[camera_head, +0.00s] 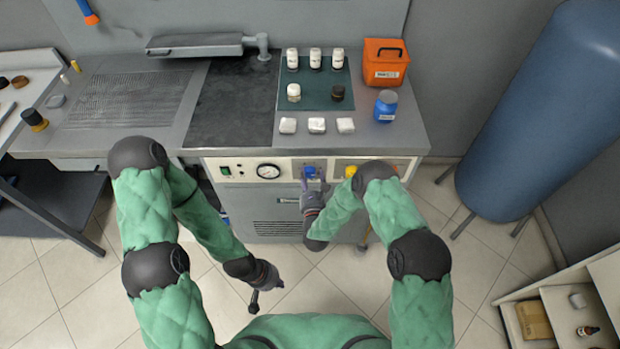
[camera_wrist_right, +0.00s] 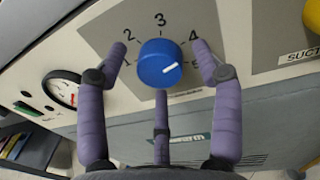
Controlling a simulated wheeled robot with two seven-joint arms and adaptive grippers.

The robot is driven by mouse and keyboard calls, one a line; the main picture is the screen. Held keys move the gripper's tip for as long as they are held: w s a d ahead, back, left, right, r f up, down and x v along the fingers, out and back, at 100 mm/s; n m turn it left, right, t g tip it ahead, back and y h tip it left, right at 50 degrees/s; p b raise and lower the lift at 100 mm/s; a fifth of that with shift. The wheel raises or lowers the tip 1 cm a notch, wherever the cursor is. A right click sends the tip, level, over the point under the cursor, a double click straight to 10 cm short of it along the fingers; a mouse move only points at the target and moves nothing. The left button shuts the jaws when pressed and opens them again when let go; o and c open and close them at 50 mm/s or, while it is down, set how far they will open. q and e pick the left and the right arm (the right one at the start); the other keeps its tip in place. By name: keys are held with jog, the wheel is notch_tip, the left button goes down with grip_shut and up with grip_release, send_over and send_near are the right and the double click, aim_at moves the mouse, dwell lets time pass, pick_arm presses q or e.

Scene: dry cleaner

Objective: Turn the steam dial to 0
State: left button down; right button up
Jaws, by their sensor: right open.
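The steam dial is a round blue knob (camera_wrist_right: 160,62) on a grey plate, with numbers 1 to 5 visible around it. Its white pointer line aims to the right, roughly toward the 5. A 0 mark cannot be seen. The dial also shows on the machine's front panel in the head view (camera_head: 309,172). My right gripper (camera_wrist_right: 159,50) is open, with one purple finger on each side of the knob and a third below it. The fingers look apart from the knob. My left gripper (camera_head: 266,292) hangs low over the floor, empty, with its fingers spread.
Beside the dial are a pressure gauge (camera_head: 268,171) on the left and a yellow knob (camera_head: 351,171) on the right. Above, the worktop holds several bottles, white blocks, a blue jar (camera_head: 386,106) and an orange box (camera_head: 385,63). A large blue tank (camera_head: 550,110) stands at right.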

jog(key=c, duration=1.2)
jog(key=shift+o, duration=0.2)
